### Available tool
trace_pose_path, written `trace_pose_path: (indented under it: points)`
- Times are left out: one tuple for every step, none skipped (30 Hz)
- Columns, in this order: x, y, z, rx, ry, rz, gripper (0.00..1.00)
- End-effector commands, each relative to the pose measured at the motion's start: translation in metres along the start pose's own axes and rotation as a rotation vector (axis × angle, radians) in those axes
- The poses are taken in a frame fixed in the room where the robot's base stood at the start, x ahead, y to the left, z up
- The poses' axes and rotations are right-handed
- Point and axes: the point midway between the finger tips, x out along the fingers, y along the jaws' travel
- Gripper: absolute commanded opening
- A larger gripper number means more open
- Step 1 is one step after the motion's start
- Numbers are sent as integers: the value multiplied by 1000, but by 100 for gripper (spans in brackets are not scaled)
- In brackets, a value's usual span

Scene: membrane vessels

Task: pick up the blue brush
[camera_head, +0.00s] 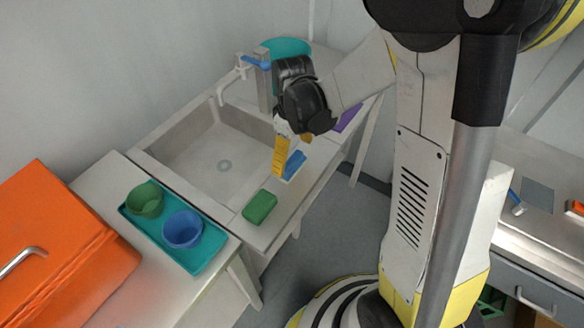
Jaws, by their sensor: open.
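A blue item (294,164), which looks like the blue brush, lies on the front ledge of the sink unit. It is partly hidden by my gripper's yellow finger, so its full shape cannot be seen. My gripper (289,155) is open and points down over the ledge, right at the blue item. One yellow finger shows on its left side; the other is mostly hidden. Whether the fingers touch the blue item cannot be told.
A green sponge-like block (260,207) lies on the ledge nearer the front. The empty sink basin (190,160) is to the left, with a faucet (232,80) behind. A teal tray (202,258) holds a green bowl (145,199) and blue bowl (183,229). An orange box (60,250) stands left.

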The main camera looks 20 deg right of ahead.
Motion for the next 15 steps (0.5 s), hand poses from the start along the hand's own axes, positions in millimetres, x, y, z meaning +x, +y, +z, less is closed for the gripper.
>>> trace_pose_path:
  points:
    - [14,1,-2,0,0,0,100]
    - [18,1,-2,0,0,0,100]
    - [24,1,-2,0,0,0,100]
    - [28,1,-2,0,0,0,100]
    - [30,1,-2,0,0,0,100]
    - [31,0,-2,0,0,0,100]
    - [31,0,-2,0,0,0,100]
    - [31,0,-2,0,0,0,100]
    - [30,0,-2,0,0,0,100]
    - [30,0,-2,0,0,0,100]
    - [30,0,-2,0,0,0,100]
    - [30,0,-2,0,0,0,97]
    - [30,0,-2,0,0,0,88]
    - [30,0,-2,0,0,0,79]
    - [30,0,-2,0,0,0,66]
